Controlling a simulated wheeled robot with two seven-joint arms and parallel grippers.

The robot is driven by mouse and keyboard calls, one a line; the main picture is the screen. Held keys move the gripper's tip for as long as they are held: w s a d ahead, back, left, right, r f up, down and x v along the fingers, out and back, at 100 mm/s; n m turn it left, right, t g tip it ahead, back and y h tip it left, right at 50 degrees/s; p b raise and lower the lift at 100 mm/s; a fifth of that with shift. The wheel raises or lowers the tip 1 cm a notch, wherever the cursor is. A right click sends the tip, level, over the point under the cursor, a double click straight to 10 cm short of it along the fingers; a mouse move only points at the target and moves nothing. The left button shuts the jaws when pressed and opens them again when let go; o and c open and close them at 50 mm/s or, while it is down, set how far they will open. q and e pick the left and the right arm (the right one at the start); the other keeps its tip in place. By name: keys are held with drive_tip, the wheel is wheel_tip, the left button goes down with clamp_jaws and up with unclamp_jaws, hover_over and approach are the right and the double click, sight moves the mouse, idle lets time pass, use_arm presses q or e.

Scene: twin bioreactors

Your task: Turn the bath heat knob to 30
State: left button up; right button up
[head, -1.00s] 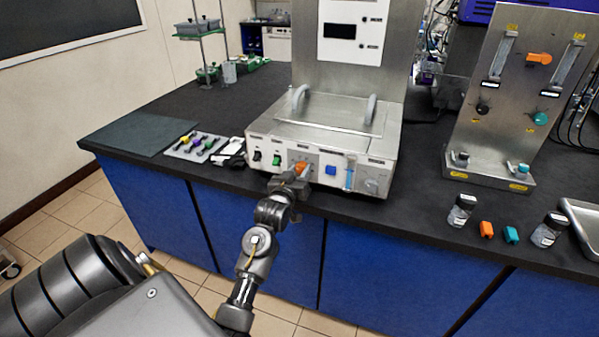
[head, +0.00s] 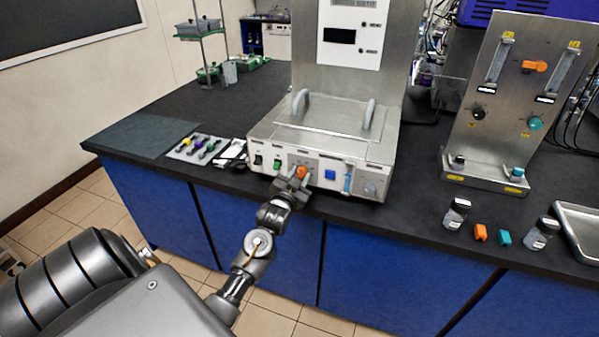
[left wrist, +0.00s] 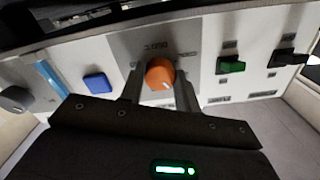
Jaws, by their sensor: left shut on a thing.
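The orange bath heat knob (head: 302,172) is on the front panel of the steel bath unit (head: 330,143). My left gripper (head: 298,177) reaches the panel from below and in front, with its jaws at the knob. In the left wrist view the orange knob (left wrist: 159,74) sits between the two fingers (left wrist: 158,88), one on each side, and the gripper is shut on it. A white pointer mark shows on the knob's face, toward its lower right in that view. The scale print around it is too blurred to read. My right gripper is not in view.
Beside the knob are a green switch (left wrist: 230,65), a black switch (left wrist: 288,58) and a blue button (left wrist: 97,83). A tray of coloured tools (head: 198,149) lies left of the bath. Vials and small orange and teal blocks stand at the right.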

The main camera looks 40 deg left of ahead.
use_arm(q)
drive_tip(key=m+p, duration=0.3)
drive_tip(key=m, duration=0.2)
drive_tip(key=shift+r+m, duration=0.15)
drive_tip(key=shift+m, duration=0.25)
drive_tip(key=m+p, duration=0.2)
drive_tip(key=m, duration=0.3)
drive_tip(key=shift+m, duration=0.3)
drive_tip(key=o, duration=1)
